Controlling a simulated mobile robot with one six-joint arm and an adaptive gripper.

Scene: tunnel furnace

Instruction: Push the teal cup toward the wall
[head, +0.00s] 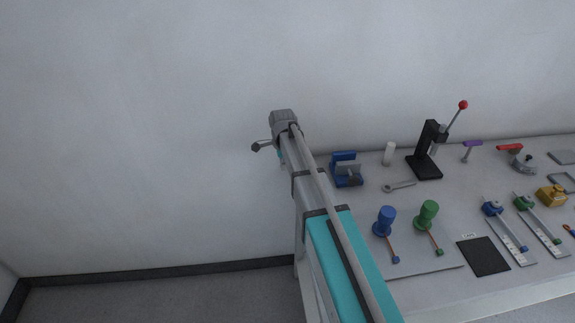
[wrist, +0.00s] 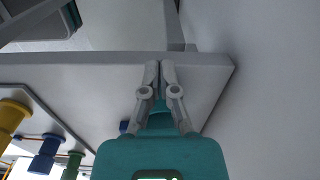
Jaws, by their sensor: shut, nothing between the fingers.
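My gripper shows in the wrist view (wrist: 160,66), its two fingers close together over the bench's end. A patch of teal (wrist: 160,117) shows between and behind the fingers, just above my teal gripper body; I cannot tell whether it is the cup. My arm hides most of that end of the bench, and I cannot see whether my fingers touch a cup.
The bench (head: 405,206) runs along the wall (head: 180,100). A blue vise-like block (head: 346,170), a white cylinder (head: 389,153), a wrench (head: 398,187) and a black press (head: 425,160) stand right of my arm. Blue (head: 385,220) and green (head: 427,214) knobs stand nearer.

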